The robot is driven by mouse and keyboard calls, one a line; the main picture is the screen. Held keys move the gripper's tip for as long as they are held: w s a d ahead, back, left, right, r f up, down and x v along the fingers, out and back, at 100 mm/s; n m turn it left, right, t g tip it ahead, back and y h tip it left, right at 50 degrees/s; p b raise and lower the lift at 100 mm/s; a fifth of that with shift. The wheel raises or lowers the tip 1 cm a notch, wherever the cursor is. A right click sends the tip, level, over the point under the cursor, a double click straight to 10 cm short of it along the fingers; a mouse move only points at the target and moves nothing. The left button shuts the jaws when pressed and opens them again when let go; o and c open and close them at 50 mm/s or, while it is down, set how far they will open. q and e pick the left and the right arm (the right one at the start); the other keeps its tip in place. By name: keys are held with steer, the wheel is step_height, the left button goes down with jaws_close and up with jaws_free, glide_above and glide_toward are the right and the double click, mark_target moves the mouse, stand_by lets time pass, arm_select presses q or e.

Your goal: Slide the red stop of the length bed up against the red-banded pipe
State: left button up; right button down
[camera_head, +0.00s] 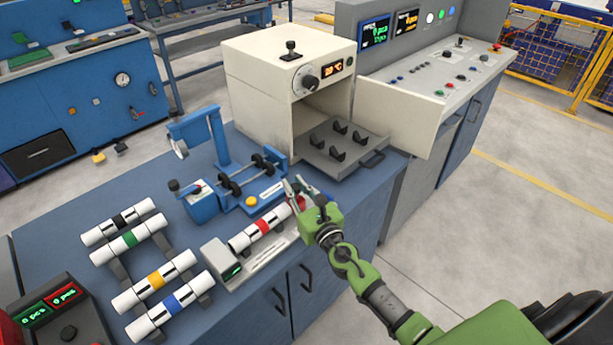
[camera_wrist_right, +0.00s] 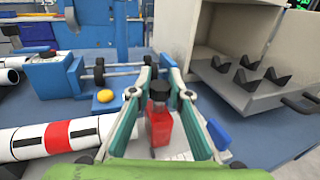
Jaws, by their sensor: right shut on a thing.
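The red-banded pipe (camera_head: 262,225) is white with dark marks and lies on the pale length bed (camera_head: 266,257) near the bench's front edge. It also shows at the left in the right wrist view (camera_wrist_right: 57,137). The red stop (camera_wrist_right: 160,127), a red block with a dark knob, stands at the bed's right end, beyond the pipe's right end. My right gripper (camera_head: 300,190) is shut on the red stop, with a finger on either side in the wrist view. A finger hides the pipe's near end, so I cannot tell whether stop and pipe touch. My left gripper is not in view.
A blue roller fixture (camera_head: 235,185) stands just behind the bed. An open cream oven (camera_head: 290,75) with a pulled-out grey tray (camera_head: 345,150) is behind to the right. Several banded pipes (camera_head: 152,285) lie on racks at left. Bare bench lies at the far left.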

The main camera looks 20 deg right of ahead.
mark_target(286, 205)
steer(key=a, duration=0.1)
steer(key=s+a, duration=0.1)
steer(key=a, duration=0.1)
steer(key=shift+s+a, duration=0.1)
steer(key=shift+a, duration=0.25)
steer(key=shift+f, duration=0.15)
steer(key=c, duration=1.9)
jaws_free()
steer(key=shift+a, duration=0.1)
steer(key=shift+s+d, duration=0.2)
steer(key=shift+s, duration=0.05)
steer(key=s, duration=1.1)
steer(key=shift+s+d, duration=0.1)
steer(key=shift+s, duration=0.2)
